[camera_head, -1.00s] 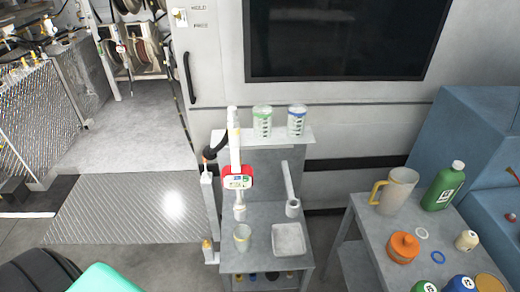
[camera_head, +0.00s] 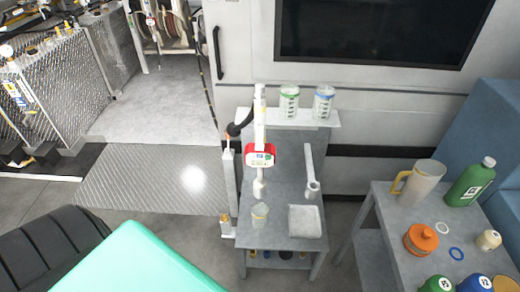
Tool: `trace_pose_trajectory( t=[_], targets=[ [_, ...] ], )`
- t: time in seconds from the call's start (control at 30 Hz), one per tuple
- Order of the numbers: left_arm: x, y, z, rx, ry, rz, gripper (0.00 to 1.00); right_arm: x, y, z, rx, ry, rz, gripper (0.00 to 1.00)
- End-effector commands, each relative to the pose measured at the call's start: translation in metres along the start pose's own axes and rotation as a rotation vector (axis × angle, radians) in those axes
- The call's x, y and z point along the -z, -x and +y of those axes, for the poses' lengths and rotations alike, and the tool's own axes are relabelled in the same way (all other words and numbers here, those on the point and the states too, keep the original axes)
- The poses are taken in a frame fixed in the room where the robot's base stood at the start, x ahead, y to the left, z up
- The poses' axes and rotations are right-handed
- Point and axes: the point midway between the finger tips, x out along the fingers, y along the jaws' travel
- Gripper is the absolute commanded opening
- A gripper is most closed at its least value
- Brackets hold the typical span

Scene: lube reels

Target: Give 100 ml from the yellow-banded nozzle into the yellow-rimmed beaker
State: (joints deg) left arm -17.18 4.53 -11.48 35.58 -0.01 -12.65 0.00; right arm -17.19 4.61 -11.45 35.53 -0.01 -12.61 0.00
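A beaker (camera_head: 260,217) with a faintly yellowish rim stands on the grey bench, left of the middle. A red metering head with a small display (camera_head: 261,156) sits above it on a pale upright. Its pale nozzle end (camera_head: 260,188) points down over the beaker, apart from it. A second pale nozzle-like handle (camera_head: 311,170) stands to the right, without a red head. I cannot make out a yellow band on either. The liquid level in the beaker is too small to read. Neither gripper is in view.
A green-rimmed beaker (camera_head: 289,103) and a blue-rimmed beaker (camera_head: 324,102) stand on the shelf (camera_head: 262,119). A square tray (camera_head: 305,221) lies on the bench. The right table (camera_head: 391,211) holds a jug, bottles and an orange container. A teal body (camera_head: 145,262) and black tyre fill the lower left.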

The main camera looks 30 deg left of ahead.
Motion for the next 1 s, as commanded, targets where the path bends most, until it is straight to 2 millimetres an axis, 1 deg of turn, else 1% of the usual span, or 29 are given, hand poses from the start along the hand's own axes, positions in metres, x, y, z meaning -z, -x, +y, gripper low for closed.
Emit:
trace_pose_trajectory(
  t=[0.27,0.37,0.4,0.47,0.5,0.57,1.0],
  targets=[
    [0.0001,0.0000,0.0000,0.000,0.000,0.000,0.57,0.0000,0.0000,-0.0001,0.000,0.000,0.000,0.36],
    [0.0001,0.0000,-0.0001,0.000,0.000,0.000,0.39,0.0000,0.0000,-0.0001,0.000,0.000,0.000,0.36],
    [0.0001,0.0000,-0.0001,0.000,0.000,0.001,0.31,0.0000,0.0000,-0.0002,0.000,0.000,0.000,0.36],
    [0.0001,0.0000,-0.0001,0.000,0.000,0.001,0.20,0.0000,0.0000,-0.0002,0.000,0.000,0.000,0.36],
    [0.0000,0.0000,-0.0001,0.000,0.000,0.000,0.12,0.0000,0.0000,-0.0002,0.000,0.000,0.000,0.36],
    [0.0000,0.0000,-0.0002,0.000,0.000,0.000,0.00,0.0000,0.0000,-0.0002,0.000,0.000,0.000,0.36],
    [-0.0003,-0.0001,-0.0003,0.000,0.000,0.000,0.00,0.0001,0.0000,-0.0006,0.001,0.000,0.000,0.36]
  ],
)
